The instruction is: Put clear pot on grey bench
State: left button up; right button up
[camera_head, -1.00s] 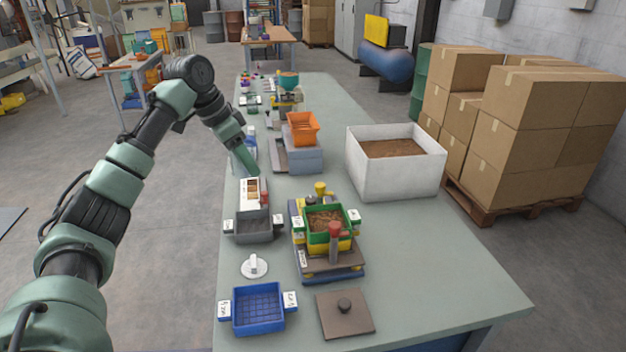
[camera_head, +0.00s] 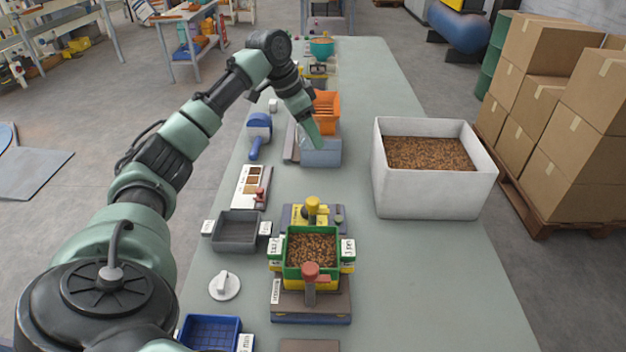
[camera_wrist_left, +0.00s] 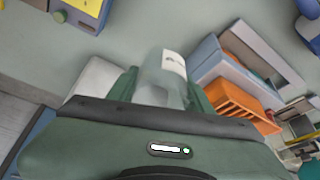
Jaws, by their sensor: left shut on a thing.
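My left gripper (camera_head: 315,139) is shut on the clear pot (camera_wrist_left: 163,78), a see-through vessel with a white label, held between the two green fingers in the left wrist view. In the head view the pot is hard to make out against the blue-grey block behind the fingers. The grey bench (camera_head: 415,262) is the long grey-green worktop running away from me. The gripper is over its middle part, near the blue-grey block (camera_head: 322,158). I cannot tell whether the pot touches anything below. My right gripper is not in view.
An orange bin (camera_head: 326,104) stands by the block. A white box of brown grain (camera_head: 432,198) is at the right. The worktop between block and white box is clear.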

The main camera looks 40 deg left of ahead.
aim_at(316, 188)
pick_arm(q)
notch_tip(316, 188, down, 15)
jog(key=shift+r+p, duration=0.15)
jog(key=shift+p, duration=0.3)
jog(key=shift+s, duration=0.1)
jog(key=o, duration=1.4)
jog(key=shift+c, duration=0.2)
jog(key=b+v, duration=0.1)
jog(key=v, duration=1.1)
